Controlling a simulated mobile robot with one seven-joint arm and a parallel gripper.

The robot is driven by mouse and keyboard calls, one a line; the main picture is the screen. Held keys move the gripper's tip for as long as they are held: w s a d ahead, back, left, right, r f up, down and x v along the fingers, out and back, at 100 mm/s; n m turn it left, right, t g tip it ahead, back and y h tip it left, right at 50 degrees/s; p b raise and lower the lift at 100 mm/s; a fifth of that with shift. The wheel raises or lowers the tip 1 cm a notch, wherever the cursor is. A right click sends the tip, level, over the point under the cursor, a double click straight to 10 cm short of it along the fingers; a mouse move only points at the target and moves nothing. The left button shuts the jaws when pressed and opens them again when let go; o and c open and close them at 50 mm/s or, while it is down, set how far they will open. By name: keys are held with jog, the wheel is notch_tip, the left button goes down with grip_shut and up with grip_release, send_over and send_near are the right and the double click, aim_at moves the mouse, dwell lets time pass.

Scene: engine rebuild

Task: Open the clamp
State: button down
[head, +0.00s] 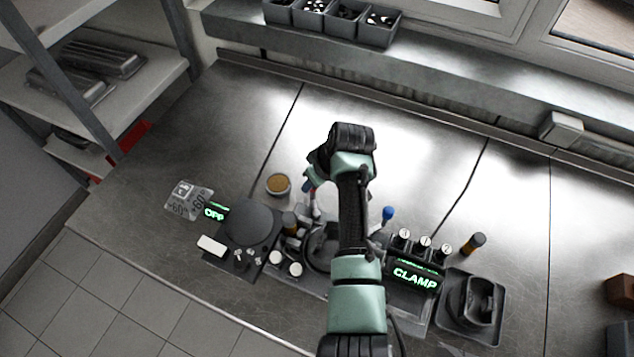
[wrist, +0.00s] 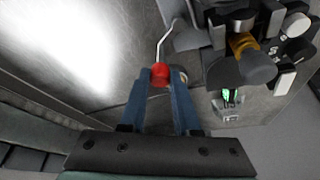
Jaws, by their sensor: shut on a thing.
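My gripper (wrist: 161,84) has two blue fingers closed on a red ball knob (wrist: 160,72). The knob sits on the end of a thin bent metal rod (wrist: 165,40), a lever that runs up to the grey fixture. In the head view my gripper (head: 310,188) is low at the left of my arm, over the fixture's back edge, and mostly hidden by the arm. The lit CLAMP sign (head: 415,278) is on a box at the right of the fixture. The clamp's jaws cannot be made out behind my arm.
A blue-knobbed lever (head: 388,213) stands right of my arm. A round dark scale-like plate (head: 240,222) and a small tan-filled cup (head: 278,184) are at left. A tray with a part (head: 478,300) is at right. The back of the bench is clear.

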jog(key=shift+a+n, duration=0.15)
jog(key=shift+n, duration=0.35)
jog(key=c, duration=0.6)
grip_release()
jog(key=shift+c, duration=0.2)
jog(key=b+v, duration=0.2)
jog(key=v, duration=1.1)
jog(key=shift+w, duration=0.15)
